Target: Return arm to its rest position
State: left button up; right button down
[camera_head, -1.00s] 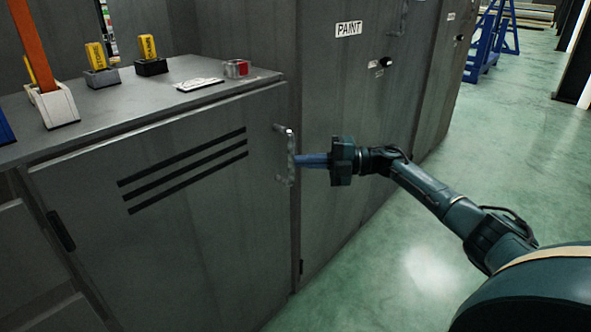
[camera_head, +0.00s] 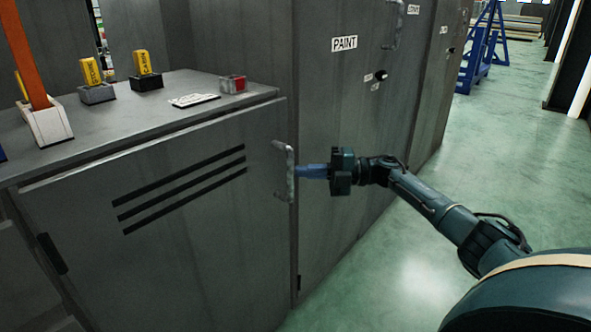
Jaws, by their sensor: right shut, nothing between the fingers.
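My right arm (camera_head: 435,203) reaches in from the lower right. Its dark gripper (camera_head: 312,171) points left, with blue fingers shut and empty. The fingertips are right beside the metal handle (camera_head: 284,171) of the low grey cabinet door (camera_head: 180,220); I cannot tell whether they touch it. The door looks shut, with three dark slots across it. My left gripper is not in view.
A tall grey cabinet (camera_head: 345,110) labelled PAINT stands behind the gripper. On the low cabinet's top (camera_head: 130,115) are yellow-handled tools (camera_head: 147,68), a small red and grey block (camera_head: 233,84) and a white plate (camera_head: 194,100). Green floor (camera_head: 480,160) is clear at right.

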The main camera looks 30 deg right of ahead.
jog(key=v, duration=1)
jog(key=shift+p, duration=0.3)
